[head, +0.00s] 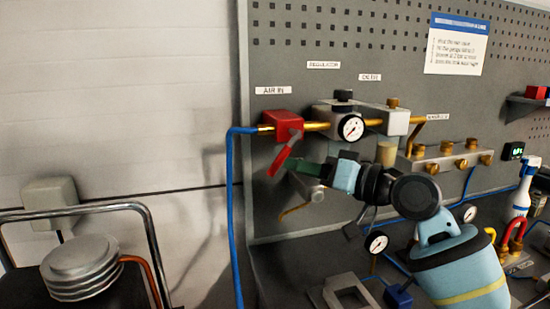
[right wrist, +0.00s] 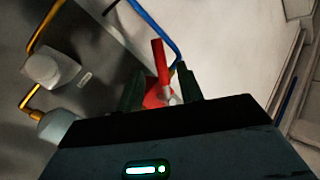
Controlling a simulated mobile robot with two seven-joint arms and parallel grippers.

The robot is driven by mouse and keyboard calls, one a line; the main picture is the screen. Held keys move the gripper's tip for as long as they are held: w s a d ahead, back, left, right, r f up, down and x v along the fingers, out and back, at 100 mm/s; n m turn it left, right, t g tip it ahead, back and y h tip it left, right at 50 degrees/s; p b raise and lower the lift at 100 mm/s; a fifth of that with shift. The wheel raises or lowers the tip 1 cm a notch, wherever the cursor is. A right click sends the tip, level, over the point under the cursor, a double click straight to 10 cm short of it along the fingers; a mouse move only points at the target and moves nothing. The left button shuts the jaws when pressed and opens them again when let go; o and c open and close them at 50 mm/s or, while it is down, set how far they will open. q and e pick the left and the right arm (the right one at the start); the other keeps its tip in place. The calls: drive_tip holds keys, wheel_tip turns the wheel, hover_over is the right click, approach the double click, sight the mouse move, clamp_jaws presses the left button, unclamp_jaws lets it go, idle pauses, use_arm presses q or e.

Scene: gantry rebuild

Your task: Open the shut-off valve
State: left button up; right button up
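The shut-off valve (head: 283,124) is a red block under the "AIR IN" label on the grey panel. Its red lever (head: 284,155) slants down and to the left from the block. My right gripper (head: 302,167), with dark green fingers, is just right of the lever. In the right wrist view the fingers of my right gripper (right wrist: 162,88) stand apart, with the red lever (right wrist: 160,60) and part of the valve seen between and beyond them. I cannot tell whether a finger touches the lever. My left gripper is not in view.
A blue hose (head: 234,210) runs down left of the valve. Right of it a brass pipe leads to a pressure gauge (head: 351,127) and a brass-fitted manifold (head: 440,158). A white wall, a metal rail (head: 148,225) and a round ribbed unit (head: 80,265) are at left.

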sight(282, 163)
drive_tip(key=shift+w+a+r, duration=0.1)
drive_tip(key=shift+a, duration=0.4)
drive_tip(key=shift+p+x, duration=0.3)
drive_tip(key=shift+x, duration=3.15)
drive_tip(key=shift+d, duration=0.1)
clamp_jaws()
